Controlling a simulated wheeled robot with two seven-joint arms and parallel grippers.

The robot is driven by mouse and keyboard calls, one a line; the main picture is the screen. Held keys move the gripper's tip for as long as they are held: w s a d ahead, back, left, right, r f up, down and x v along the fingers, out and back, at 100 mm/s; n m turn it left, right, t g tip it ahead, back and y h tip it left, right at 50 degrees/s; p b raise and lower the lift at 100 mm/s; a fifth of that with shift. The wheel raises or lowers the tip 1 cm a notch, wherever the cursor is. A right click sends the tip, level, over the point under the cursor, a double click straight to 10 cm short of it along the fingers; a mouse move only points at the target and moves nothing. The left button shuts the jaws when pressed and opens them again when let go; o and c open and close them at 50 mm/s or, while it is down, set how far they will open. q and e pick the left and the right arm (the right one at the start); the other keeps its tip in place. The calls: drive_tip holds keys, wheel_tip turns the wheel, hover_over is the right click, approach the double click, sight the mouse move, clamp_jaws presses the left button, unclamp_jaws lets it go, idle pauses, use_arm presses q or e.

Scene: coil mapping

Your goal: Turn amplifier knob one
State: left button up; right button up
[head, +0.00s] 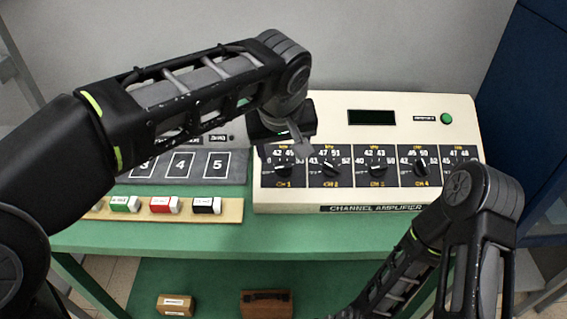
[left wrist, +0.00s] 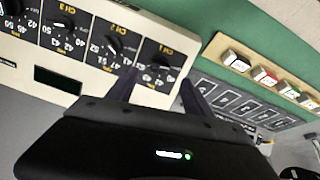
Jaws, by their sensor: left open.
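The cream channel amplifier (head: 400,202) stands on the green table, with a row of black knobs on dark panels. Amplifier knob one (head: 283,169) is the leftmost, above the "CH 1" label. In the left wrist view, knob one (left wrist: 162,63) shows just beyond and between the two fingers, upside down. My left gripper (head: 299,142) hangs in front of the amplifier's left end, above knob one. It is open, also in the left wrist view (left wrist: 160,82), with nothing between its fingers. Whether a finger touches the panel, I cannot tell. My right gripper is not in view.
A grey board with numbered squares (head: 217,165) stands left of the amplifier. In front of it, a wooden strip (head: 233,211) holds several coloured blocks. A green button (head: 447,118) sits at the amplifier's upper right. The green table front (head: 320,236) is clear. Boxes lie on the lower shelf.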

sight(284, 167)
use_arm(q)
drive_tip(key=x, duration=0.7)
drive_tip(key=shift+w+f, duration=0.1)
drive_tip(key=shift+f, duration=0.15)
drive_tip(key=shift+c, duration=0.4)
clamp_jaws()
